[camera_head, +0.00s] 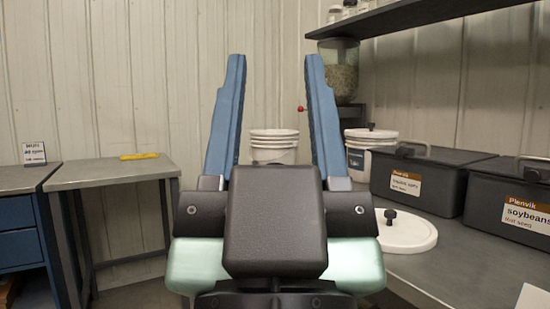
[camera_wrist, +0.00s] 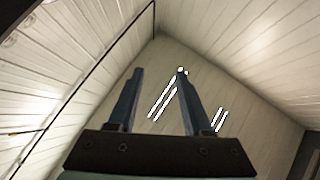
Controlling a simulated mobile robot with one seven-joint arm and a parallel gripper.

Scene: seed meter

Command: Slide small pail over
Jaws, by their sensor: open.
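In the head view, a small white pail (camera_head: 274,147) shows between the two blue fingers of my gripper (camera_head: 278,75). The pail is farther off, and its lower part is hidden behind my gripper. The gripper is open and empty, with its fingers pointing up. The wrist view shows the open fingers (camera_wrist: 158,72) against ceiling and walls, with no pail in sight.
A grey counter (camera_head: 455,262) runs along the right, bearing a loose white lid (camera_head: 405,232) and dark labelled bins (camera_head: 425,180). A clear seed hopper (camera_head: 341,72) hangs below a dark shelf (camera_head: 420,14). A bench (camera_head: 110,172) with a yellow item (camera_head: 139,156) stands left.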

